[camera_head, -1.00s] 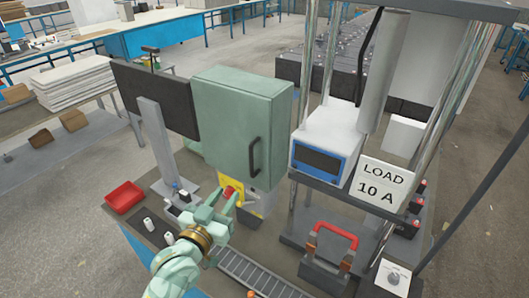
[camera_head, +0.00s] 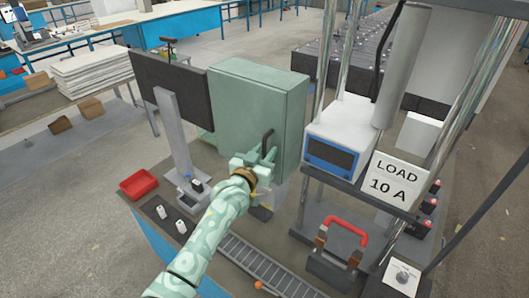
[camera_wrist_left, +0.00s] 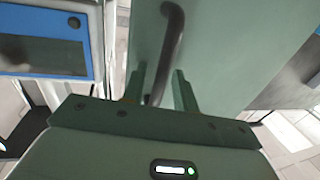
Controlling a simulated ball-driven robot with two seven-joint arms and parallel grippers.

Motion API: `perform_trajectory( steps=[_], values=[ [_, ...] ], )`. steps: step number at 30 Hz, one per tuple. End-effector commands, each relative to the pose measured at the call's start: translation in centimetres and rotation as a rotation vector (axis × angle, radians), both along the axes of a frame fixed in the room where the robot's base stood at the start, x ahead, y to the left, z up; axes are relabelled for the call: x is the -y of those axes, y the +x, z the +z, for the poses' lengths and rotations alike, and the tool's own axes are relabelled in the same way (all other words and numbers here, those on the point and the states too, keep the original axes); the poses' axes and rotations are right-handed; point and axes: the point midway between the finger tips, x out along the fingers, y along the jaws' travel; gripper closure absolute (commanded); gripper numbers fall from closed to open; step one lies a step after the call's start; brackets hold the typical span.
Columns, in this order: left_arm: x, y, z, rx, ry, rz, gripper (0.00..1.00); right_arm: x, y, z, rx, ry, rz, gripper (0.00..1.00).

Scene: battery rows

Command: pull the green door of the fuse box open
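The fuse box is a pale green cabinet whose green door (camera_head: 280,115) faces the right front and looks shut. A dark bar handle (camera_head: 267,143) stands on the door; it also shows in the left wrist view (camera_wrist_left: 172,45). My left gripper (camera_head: 262,157) is at the lower part of the handle. In the left wrist view its two fingers (camera_wrist_left: 160,90) stand apart, one on each side of the handle, with gaps visible between. The gripper hides the handle's lower end in the head view. My right gripper is not in view.
A white and blue device (camera_head: 340,140) and a "LOAD 10 A" sign (camera_head: 392,180) stand on a shelf right of the door. A dark panel on a grey post (camera_head: 175,125) is to the left. A red tray (camera_head: 138,184) lies front left.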

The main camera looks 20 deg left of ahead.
Motion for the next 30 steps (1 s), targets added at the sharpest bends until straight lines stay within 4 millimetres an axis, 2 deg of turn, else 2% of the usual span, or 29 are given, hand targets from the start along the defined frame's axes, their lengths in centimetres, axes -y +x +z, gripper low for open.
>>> perform_trajectory(
  steps=[4, 5, 6, 8, 20, 26, 30],
  values=[
    [0.0, 0.0, 0.0, 0.0, 0.0, 0.0, 0.71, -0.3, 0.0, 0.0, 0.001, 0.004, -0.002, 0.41],
    [0.0, 0.0, 0.0, 0.0, 0.0, 0.0, 0.73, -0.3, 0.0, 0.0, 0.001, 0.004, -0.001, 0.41],
    [0.0, 0.0, 0.0, 0.0, 0.0, 0.0, 0.85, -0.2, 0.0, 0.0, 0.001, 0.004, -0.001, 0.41],
    [0.0, 0.0, 0.0, 0.0, 0.0, 0.0, 1.0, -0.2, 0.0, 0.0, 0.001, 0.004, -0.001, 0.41],
    [-0.6, -0.9, 0.1, 0.001, 0.006, -0.038, 1.0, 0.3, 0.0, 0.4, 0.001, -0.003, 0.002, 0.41],
    [-2.1, -3.0, 0.2, -0.002, 0.012, -0.14, 1.0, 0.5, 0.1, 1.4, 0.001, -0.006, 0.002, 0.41],
    [-3.5, -5.2, 0.2, -0.003, 0.002, -0.127, 1.0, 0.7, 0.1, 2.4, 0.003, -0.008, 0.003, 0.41]
  ],
)
